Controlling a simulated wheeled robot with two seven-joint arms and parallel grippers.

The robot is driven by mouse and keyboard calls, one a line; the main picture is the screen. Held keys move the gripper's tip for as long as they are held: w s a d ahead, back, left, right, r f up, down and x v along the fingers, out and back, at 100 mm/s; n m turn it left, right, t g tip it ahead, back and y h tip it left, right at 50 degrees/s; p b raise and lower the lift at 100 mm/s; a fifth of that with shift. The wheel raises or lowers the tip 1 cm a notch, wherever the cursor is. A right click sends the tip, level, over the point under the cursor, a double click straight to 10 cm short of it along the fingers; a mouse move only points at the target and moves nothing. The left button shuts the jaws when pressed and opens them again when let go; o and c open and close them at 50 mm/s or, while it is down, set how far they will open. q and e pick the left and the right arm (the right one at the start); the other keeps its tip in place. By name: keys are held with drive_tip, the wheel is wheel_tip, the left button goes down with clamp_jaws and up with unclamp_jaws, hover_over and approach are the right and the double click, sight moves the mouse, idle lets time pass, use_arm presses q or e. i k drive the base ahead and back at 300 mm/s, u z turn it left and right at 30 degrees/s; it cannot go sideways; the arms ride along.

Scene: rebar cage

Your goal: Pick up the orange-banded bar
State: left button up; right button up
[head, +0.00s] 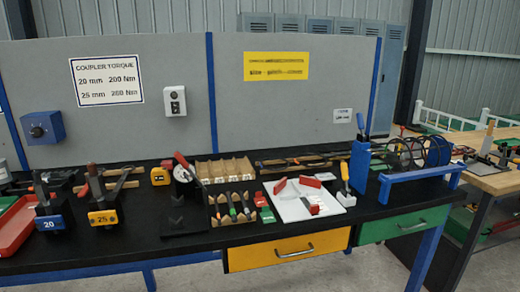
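Several thin dark bars (305,161) lie along the back of the black workbench (180,247), right of the cardboard bin. They are too small for me to make out an orange band on any of them. Neither of my grippers shows in the head view.
A blue block marked 20 (50,223) and a yellow-labelled block marked 25 (103,218) stand at the left. A cardboard bin (225,169), a tool tray, a white tray (332,196) and a blue stand with dark rings (418,182) crowd the middle and right. The front left strip is clear.

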sight(218, 214)
drive_tip(key=z, duration=0.05)
drive_tip(key=k, duration=0.45)
drive_tip(key=u, duration=0.65)
drive_tip(key=i, duration=1.7)
drive_tip(key=z, duration=0.55)
